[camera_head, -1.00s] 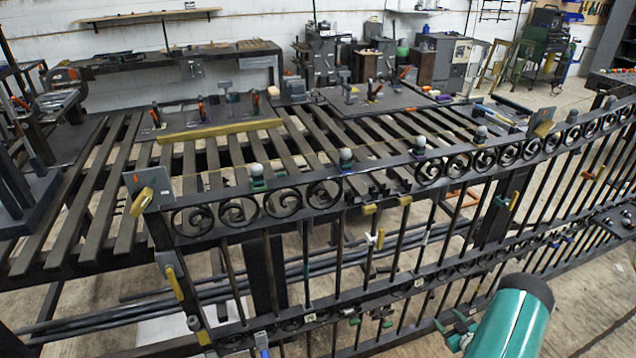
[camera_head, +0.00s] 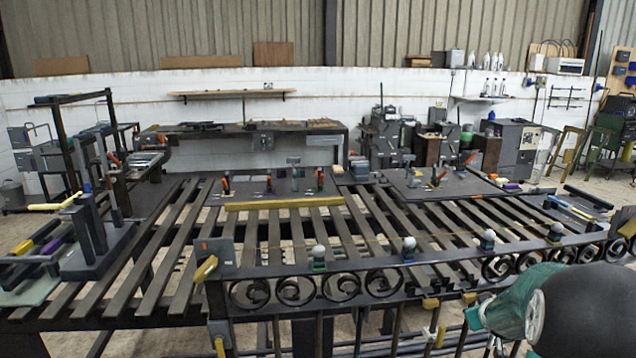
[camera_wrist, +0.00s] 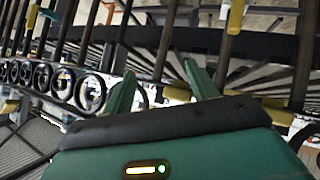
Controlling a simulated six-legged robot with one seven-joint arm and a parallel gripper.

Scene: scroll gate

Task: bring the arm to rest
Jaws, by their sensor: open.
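My gripper (camera_wrist: 160,88) shows in the wrist view as two green fingers spread apart with nothing between them. It is open and faces the bars of the scroll gate. In the head view my teal and black arm fills the lower right, in front of the gate, and the gripper's fingertips are hard to make out there. The scroll gate (camera_head: 425,276) is dark metal with a row of scrolls along its top rail. In the wrist view its scrolls (camera_wrist: 62,83) run at the left. I cannot tell whether the gripper touches a bar.
A slatted workbench (camera_head: 181,258) stretches behind the gate. It carries fixture plates with clamps (camera_head: 321,180) and a yellow bar (camera_head: 285,202). A dark upright fixture (camera_head: 97,240) stands at the left. Machines (camera_head: 513,146) line the back wall.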

